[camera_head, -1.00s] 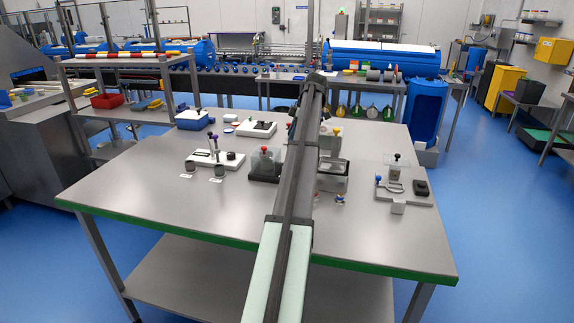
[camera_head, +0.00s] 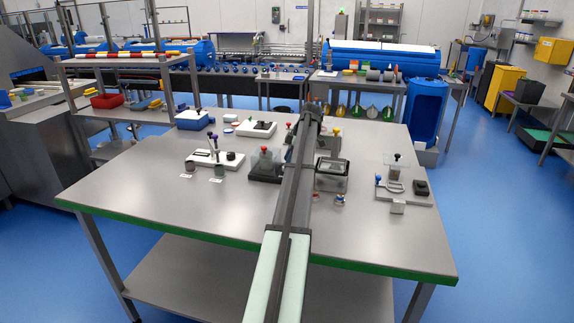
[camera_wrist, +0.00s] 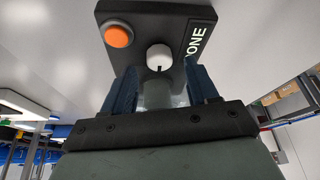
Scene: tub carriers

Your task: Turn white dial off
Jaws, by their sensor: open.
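The white dial (camera_wrist: 160,57) sits on a black panel (camera_wrist: 150,19) in the wrist view, with a small dark mark on its lower edge. My gripper (camera_wrist: 161,68) is open, its two dark blue fingers apart on the left and right of the dial's near side. The dial shows in the gap just beyond the fingertips, and I see no contact. In the head view my own arm runs up the middle and hides the gripper and the dial.
An orange button (camera_wrist: 118,35) sits left of the dial, close to the left finger. Lettering reading "ONE" is at the right. Clear boxes (camera_head: 331,176) and small fixtures stand on the grey table (camera_head: 150,205); its front is bare.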

